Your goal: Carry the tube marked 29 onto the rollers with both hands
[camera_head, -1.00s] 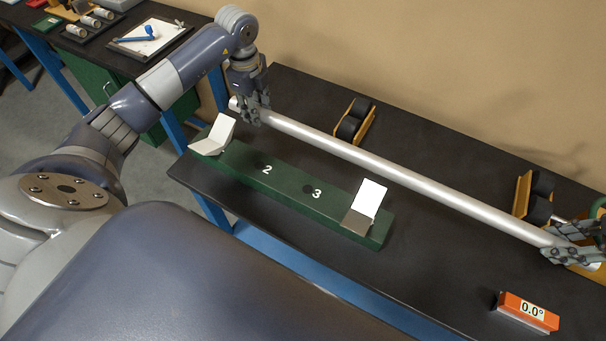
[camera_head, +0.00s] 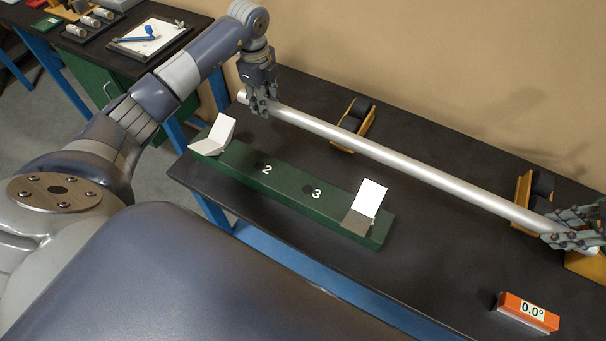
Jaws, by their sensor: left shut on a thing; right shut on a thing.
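A long silvery tube (camera_head: 400,165) is held above the black table, running from upper left to lower right. No number shows on it from here. My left gripper (camera_head: 262,105) is shut on the tube near its left end. My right gripper (camera_head: 570,237) is shut on it near its right end, at the picture's right edge. Two roller stands with black rollers on tan brackets, the left one (camera_head: 338,140) and the right one (camera_head: 521,195), stand on the table. The tube passes in front of both in the picture and partly hides them; I cannot tell whether it touches the rollers.
A green block (camera_head: 285,208) marked 2 and 3 with two white angled supports lies nearer me on the black table (camera_head: 420,290). An orange box reading 0.0° (camera_head: 527,311) sits at the lower right. A side bench (camera_head: 75,58) holds small parts at upper left.

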